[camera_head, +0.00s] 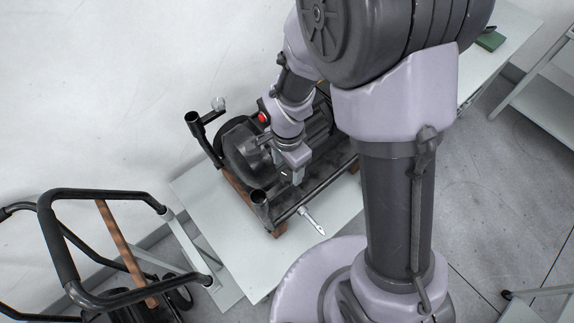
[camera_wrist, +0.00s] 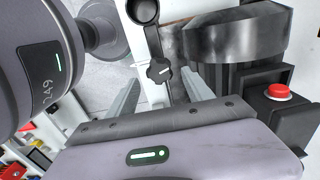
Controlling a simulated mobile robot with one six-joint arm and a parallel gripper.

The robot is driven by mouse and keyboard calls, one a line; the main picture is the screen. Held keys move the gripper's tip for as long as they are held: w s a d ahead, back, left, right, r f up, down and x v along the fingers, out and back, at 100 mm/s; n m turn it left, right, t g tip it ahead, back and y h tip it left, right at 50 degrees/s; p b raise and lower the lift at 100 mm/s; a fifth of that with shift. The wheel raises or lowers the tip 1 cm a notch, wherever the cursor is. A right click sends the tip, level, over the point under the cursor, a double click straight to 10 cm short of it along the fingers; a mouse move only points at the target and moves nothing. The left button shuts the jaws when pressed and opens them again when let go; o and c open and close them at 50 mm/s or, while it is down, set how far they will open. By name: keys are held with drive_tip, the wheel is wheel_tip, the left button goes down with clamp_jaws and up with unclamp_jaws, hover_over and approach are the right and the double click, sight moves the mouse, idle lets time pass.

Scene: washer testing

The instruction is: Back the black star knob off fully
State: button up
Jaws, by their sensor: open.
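The black star knob (camera_wrist: 159,70) shows in the wrist view, with a light mark on its face, at the lower end of a black bar (camera_wrist: 142,10). My gripper (camera_wrist: 162,82) is open, with one grey finger on each side of the knob in the picture. No contact with the knob is visible, and I cannot tell its depth relative to the fingertips. In the head view my gripper (camera_head: 296,176) points down over the near part of the black washer machine (camera_head: 240,150). The star knob cannot be made out in that view.
The machine has a black tube frame on a pale table (camera_head: 215,215). A silver lance (camera_head: 313,222) sticks out at its front. A red button (camera_wrist: 279,91) sits right of the fingers in the wrist view. A black-framed cart (camera_head: 100,200) stands at left.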

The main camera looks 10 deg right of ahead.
sight(288, 175)
wheel_tip(288, 175, down, 3)
drive_tip(key=shift+f, duration=0.15)
clamp_jaws()
